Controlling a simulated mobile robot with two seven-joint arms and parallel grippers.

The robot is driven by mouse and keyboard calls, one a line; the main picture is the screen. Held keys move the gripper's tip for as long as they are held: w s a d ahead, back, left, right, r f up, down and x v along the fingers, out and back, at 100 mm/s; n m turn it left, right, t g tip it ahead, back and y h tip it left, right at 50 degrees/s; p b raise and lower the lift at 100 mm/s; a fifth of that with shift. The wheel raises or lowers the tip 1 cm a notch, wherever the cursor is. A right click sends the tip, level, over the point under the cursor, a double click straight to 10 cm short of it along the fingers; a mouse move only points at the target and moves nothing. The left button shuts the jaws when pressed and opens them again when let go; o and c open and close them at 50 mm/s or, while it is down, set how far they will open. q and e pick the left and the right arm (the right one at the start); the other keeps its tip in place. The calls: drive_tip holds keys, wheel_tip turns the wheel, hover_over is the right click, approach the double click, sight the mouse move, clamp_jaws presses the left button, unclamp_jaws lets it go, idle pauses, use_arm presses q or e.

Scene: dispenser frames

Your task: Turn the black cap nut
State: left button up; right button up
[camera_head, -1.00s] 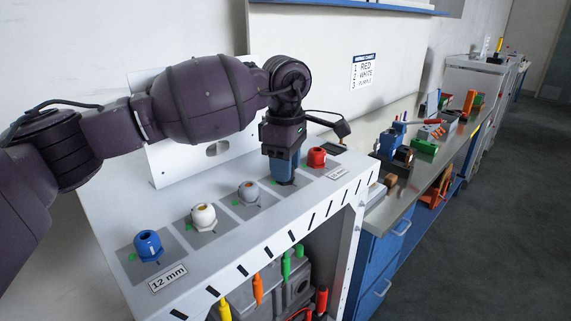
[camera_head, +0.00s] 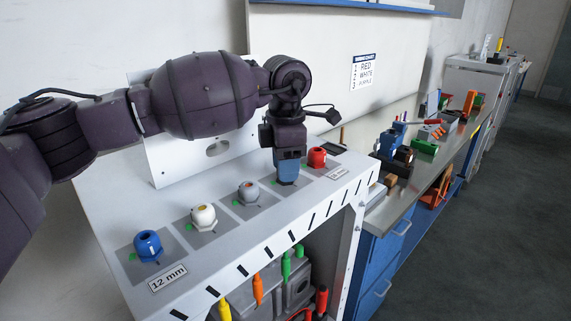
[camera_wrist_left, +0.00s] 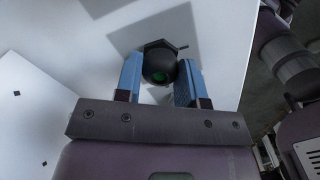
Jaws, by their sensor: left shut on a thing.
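The black cap nut (camera_wrist_left: 158,62) shows in the left wrist view between the two blue fingers of my left gripper (camera_wrist_left: 160,80). It has a round dark dome, a wider hexagonal base and a small green spot in the middle. In the head view my left gripper (camera_head: 287,171) points down onto the panel between the grey nut and the red nut, and it hides the black cap nut there. The gripper is shut on the nut. My right gripper is in neither view.
On the white panel (camera_head: 215,255) stand a blue nut (camera_head: 148,246), a white nut (camera_head: 204,216), a grey nut (camera_head: 249,191) and a red nut (camera_head: 317,157). A sign (camera_head: 364,72) hangs on the wall. A workbench with several objects stands to the right.

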use_arm(q)
drive_tip(key=n, duration=0.2)
drive_tip(key=shift+r+n, duration=0.1)
drive_tip(key=shift+n, duration=2.1)
drive_tip(key=n, duration=0.4)
drive_tip(key=shift+p, duration=0.35)
drive_tip(key=shift+n, duration=2)
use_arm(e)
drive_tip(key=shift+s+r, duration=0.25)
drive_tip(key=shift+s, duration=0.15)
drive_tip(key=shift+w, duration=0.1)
